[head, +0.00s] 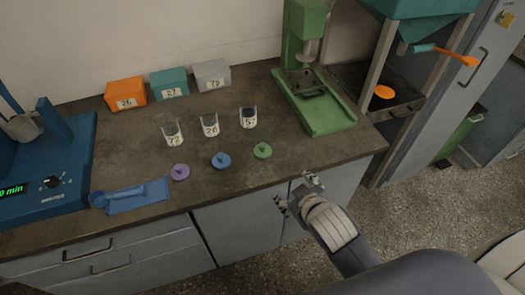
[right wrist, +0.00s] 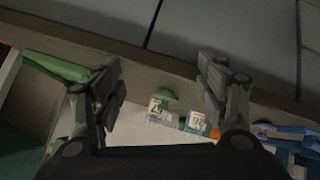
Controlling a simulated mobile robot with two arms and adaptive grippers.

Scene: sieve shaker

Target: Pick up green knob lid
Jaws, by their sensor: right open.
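The green knob lid (head: 263,150) lies on the dark countertop in the head view, in front of the glass jar labelled 57 (head: 248,118). It also shows in the right wrist view as a small green shape (right wrist: 168,96), between my fingers in the picture but at a distance. My right gripper (head: 296,192) is open and empty, in front of the counter's front edge, to the right of and nearer than the lid. In the right wrist view its two fingers (right wrist: 160,90) are spread wide. My left gripper is not in view.
A blue lid (head: 221,161) and a purple lid (head: 180,172) lie left of the green one. Jars 76 (head: 209,125) and 77 (head: 172,132) stand behind. A green press (head: 325,110) stands right. A blue scoop (head: 130,196) lies left. Counter around the green lid is clear.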

